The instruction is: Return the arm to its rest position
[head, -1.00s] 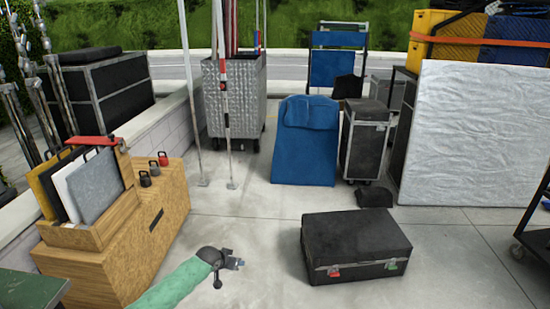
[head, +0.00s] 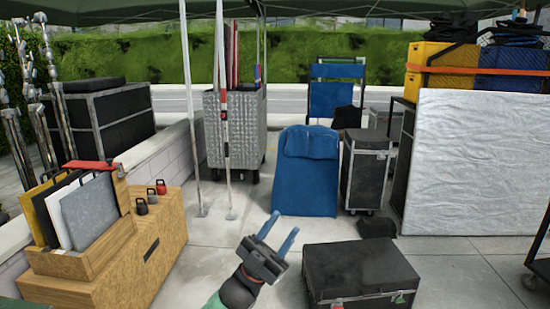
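My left gripper (head: 279,235) is raised in the lower middle of the head view, above the concrete floor. Its two blue-grey fingers point up and away, spread apart with nothing between them. My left arm's green sleeve shows only at the bottom edge. My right gripper is not in the head view.
A black case (head: 360,270) lies on the floor just right of my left gripper. A wooden box (head: 130,255) with upright boards stands at the left. A blue padded chair (head: 307,175) and a black wheeled case (head: 365,170) stand beyond. Bare floor lies between them.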

